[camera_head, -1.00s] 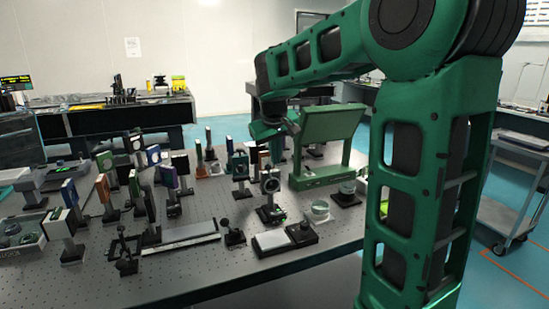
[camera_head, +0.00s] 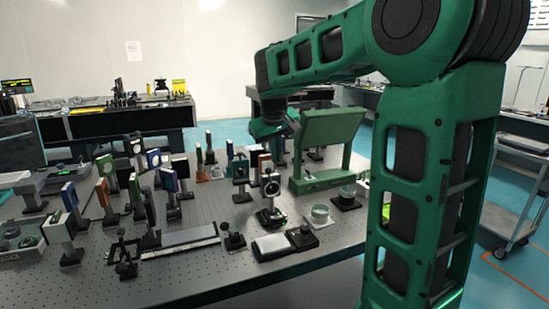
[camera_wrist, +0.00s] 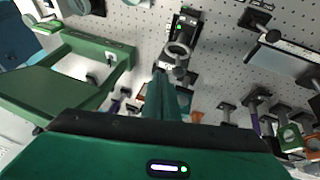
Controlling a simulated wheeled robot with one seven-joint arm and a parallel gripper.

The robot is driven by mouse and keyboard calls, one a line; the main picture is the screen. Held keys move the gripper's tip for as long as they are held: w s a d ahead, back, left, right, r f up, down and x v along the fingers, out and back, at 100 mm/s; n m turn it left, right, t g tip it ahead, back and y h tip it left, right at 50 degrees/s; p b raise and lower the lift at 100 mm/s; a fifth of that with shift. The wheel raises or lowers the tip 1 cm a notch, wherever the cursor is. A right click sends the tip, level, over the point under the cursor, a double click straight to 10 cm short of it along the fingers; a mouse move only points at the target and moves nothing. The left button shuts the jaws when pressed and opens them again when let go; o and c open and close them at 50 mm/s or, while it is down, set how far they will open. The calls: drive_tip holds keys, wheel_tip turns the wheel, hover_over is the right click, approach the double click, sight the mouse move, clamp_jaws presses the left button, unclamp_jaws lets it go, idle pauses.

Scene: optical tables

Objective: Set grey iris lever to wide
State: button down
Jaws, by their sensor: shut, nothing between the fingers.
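A dark round iris mount with a pale grey ring (camera_head: 271,187) stands on a post near the middle right of the optical table (camera_head: 200,276). In the wrist view a grey ring mount (camera_wrist: 178,50), which looks like the same iris, stands just beyond my fingertips. Its small lever cannot be made out clearly. My gripper (camera_wrist: 159,76) is shut and empty, pointing toward the mount. They look close in the wrist view, but I cannot tell whether they touch. In the head view my gripper (camera_head: 270,130) is small and partly hidden among my arm parts, above and behind the mount.
A green framed panel (camera_head: 328,140) stands just right of the iris. A glass dish (camera_head: 319,213) and a small flat device (camera_head: 272,246) sit in front.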

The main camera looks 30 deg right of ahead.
drive_tip(key=w+a+v, duration=0.1)
drive_tip(key=a+v, duration=0.1)
drive_tip(key=v, duration=1)
drive_tip(key=shift+s+r, duration=0.2)
drive_tip(key=shift+r, duration=0.05)
drive_tip(key=shift+a, duration=0.1)
drive_tip(key=w+a+f, duration=0.1)
drive_tip(key=a+f, duration=0.1)
drive_tip(key=a, duration=0.3)
drive_tip(key=shift+w+a+f+h, duration=0.15)
drive_tip(key=shift+a+f+h, duration=0.15)
drive_tip(key=shift+a+h, duration=0.1)
drive_tip(key=shift+d, duration=0.1)
